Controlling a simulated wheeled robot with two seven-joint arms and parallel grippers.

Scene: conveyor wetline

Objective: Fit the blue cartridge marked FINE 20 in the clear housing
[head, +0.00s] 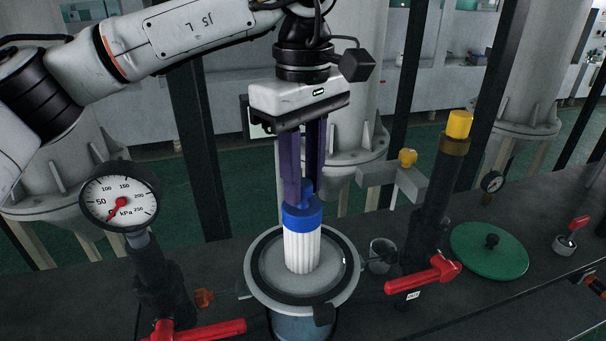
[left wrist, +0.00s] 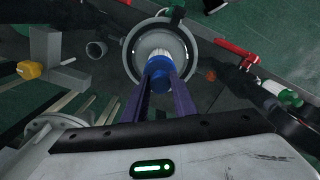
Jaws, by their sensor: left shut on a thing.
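The cartridge (head: 302,240) has a blue cap and a white pleated body and is upright. My left gripper (head: 305,192) is shut on the top of its blue cap. The clear housing (head: 259,289) stands below with its round rim open at the top. The cartridge's lower end shows over the middle of that opening; I cannot tell whether it is inside or just above. In the left wrist view the blue cap (left wrist: 160,66) sits between the purple fingers, with the housing rim (left wrist: 133,58) around it. No FINE 20 marking is legible. My right gripper is not in view.
A pressure gauge (head: 119,198) on a dark pipe stands left of the housing. Red-handled valves flank it, one at the right (head: 425,276). A green round lid (head: 489,251) lies on the bench at right. A small grey cup (head: 383,255) stands beside the housing.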

